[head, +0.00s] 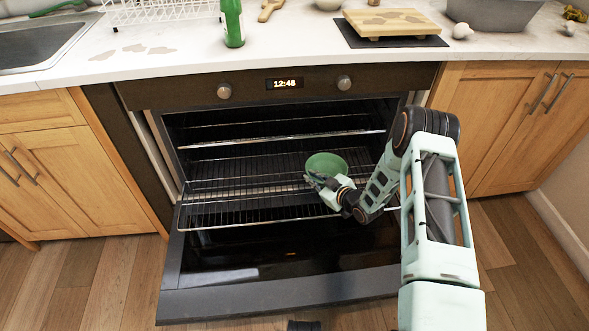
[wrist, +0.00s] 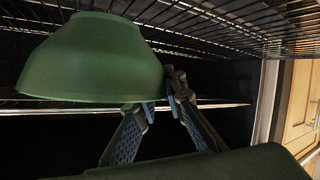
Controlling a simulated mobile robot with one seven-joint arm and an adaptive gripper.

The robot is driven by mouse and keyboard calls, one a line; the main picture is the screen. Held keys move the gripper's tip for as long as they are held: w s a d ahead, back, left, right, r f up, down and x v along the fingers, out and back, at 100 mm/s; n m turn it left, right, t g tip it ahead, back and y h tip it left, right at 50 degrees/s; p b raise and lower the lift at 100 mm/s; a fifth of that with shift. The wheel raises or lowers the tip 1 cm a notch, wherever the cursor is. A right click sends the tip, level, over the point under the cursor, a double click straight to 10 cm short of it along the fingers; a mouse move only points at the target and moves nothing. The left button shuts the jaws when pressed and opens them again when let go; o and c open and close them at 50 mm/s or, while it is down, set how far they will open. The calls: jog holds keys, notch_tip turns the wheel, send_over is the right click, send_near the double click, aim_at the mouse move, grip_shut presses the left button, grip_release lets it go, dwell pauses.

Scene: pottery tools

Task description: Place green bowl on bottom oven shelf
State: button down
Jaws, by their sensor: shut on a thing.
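The green bowl (head: 326,162) is upright inside the open oven, over the lower visible wire rack (head: 240,206). My gripper (head: 317,181) is at the bowl's near side, shut on its rim. In the wrist view, which looks upside down, the bowl (wrist: 95,60) has its base toward the rack bars (wrist: 220,25). My gripper's fingers (wrist: 160,100) meet the bowl at its rim edge. I cannot tell whether the base touches the rack. Another rack (head: 280,140) sits higher in the oven.
The oven door (head: 270,285) is folded down in front, below my forearm. The oven's side walls bound the space around the bowl. The lower rack is bare left of the bowl. A green bottle (head: 232,22) and a cutting board (head: 392,22) are on the counter above.

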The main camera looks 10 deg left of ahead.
jog(key=w+a+b, duration=0.1)
jog(key=w+a, duration=0.5)
jog(key=w, duration=0.1)
jog(key=shift+w+a+b, duration=0.3)
jog(key=shift+b, duration=0.1)
jog(key=shift+w+a+f+b, duration=0.1)
jog(key=shift+f+b, duration=0.45)
jog(key=shift+f, duration=1.15)
jog(key=shift+f, duration=0.1)
jog(key=c, duration=2)
grip_release()
jog(key=p+v, duration=0.3)
jog(key=v, duration=0.9)
jog(key=shift+w, duration=0.1)
